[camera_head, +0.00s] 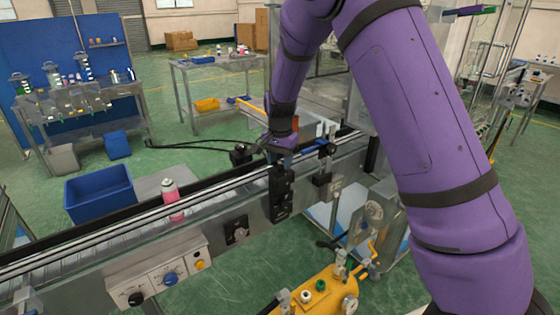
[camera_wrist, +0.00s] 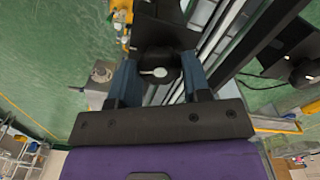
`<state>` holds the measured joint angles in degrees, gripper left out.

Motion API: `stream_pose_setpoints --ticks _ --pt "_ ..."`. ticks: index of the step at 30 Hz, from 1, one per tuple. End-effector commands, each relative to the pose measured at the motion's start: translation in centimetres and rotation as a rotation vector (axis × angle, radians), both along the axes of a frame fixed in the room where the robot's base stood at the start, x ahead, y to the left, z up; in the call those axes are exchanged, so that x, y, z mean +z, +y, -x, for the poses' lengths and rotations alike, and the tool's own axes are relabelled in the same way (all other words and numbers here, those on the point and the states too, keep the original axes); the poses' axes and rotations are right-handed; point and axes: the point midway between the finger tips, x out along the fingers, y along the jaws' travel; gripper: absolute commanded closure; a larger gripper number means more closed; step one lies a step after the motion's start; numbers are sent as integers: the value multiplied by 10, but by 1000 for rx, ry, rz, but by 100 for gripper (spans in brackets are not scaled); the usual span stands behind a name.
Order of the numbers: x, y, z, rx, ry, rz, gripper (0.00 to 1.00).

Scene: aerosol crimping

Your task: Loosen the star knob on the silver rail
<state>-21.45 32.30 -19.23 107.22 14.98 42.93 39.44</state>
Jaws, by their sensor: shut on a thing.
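In the wrist view my gripper (camera_wrist: 160,74) has its two blue-grey fingers on either side of a dark star knob (camera_wrist: 157,60) with a pale centre. The fingers are closed on the knob. In the head view my gripper (camera_head: 280,152) is at the silver rail (camera_head: 215,187), above a black bracket (camera_head: 282,190) on the rail's near side. There the knob is hidden behind the gripper. The rail also shows in the wrist view (camera_wrist: 207,45), running past the fingers.
A pink and white aerosol can (camera_head: 172,199) stands upright on the conveyor, left of the gripper. A control panel (camera_head: 160,277) is on the conveyor's near side. A yellow tank (camera_head: 318,292) stands below in front. A blue bin (camera_head: 99,193) is behind the conveyor at left.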

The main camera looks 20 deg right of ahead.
Motion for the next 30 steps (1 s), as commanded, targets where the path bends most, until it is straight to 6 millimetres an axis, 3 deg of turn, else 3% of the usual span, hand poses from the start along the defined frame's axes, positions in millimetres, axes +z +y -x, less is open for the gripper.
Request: stream_pose_setpoints --ticks 30 --pt "0 -1 0 956 -2 0 80"
